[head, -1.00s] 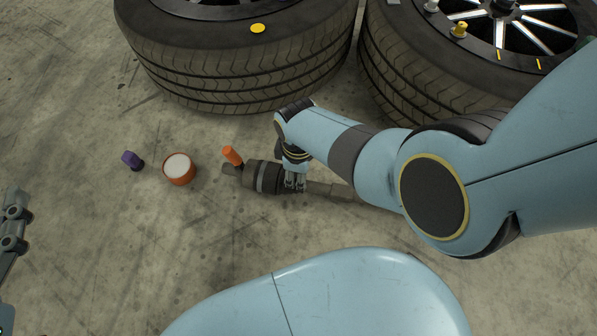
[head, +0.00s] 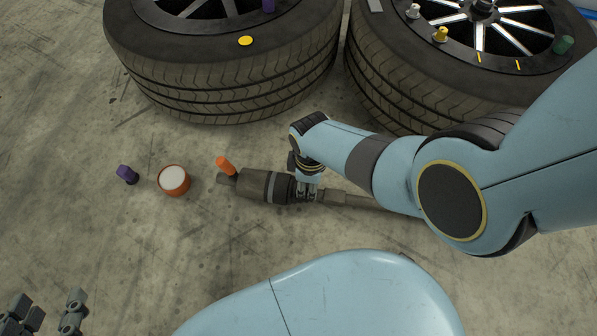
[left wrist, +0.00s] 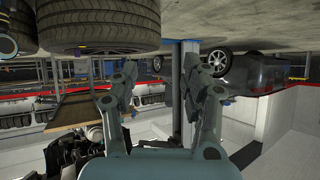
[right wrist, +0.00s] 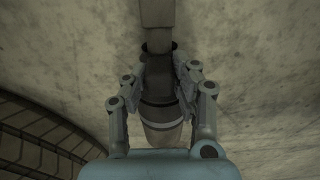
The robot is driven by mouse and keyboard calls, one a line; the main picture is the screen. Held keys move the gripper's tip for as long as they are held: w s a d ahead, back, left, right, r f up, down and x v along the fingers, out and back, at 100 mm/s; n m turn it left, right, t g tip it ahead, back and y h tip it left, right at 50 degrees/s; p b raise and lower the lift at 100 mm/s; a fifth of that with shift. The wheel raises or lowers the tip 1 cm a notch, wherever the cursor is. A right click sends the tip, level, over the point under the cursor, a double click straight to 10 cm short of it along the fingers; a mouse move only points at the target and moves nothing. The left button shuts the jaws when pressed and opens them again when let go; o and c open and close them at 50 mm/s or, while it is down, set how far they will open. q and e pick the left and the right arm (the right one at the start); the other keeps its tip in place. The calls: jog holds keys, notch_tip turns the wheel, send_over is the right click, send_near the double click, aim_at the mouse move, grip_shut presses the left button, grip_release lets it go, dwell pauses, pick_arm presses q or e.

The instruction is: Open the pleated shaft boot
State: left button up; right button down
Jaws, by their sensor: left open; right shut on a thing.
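A grey-brown shaft (head: 350,199) lies on the floor in the middle of the head view, with a thicker body (head: 249,184) at its left end. The dark boot (head: 284,189) sits where the body meets the thin shaft; it also shows in the right wrist view (right wrist: 160,75), with a dark rim at its shaft end. Its pleats are not clear. My right gripper (head: 308,190) is shut on the boot, one finger on each side in the right wrist view (right wrist: 160,84). My left gripper (head: 46,312) is open and empty at the lower left, far from the shaft.
An orange plug (head: 225,165) stands by the body's left end. A round orange tub (head: 173,181) with white contents and a purple piece (head: 127,174) stand further left. Two tyres (head: 220,85) (head: 410,85) border the back. Floor left and in front is clear.

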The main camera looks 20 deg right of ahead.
jog(key=shift+s+d, duration=0.2)
jog(key=shift+d, duration=0.1)
pick_arm(q)
jog(key=shift+s+f+g, duration=0.3)
jog(key=shift+s+f, duration=0.15)
jog(key=shift+s, duration=0.05)
pick_arm(e)
jog(key=c, duration=1)
grip_release()
jog(key=shift+c, duration=0.2)
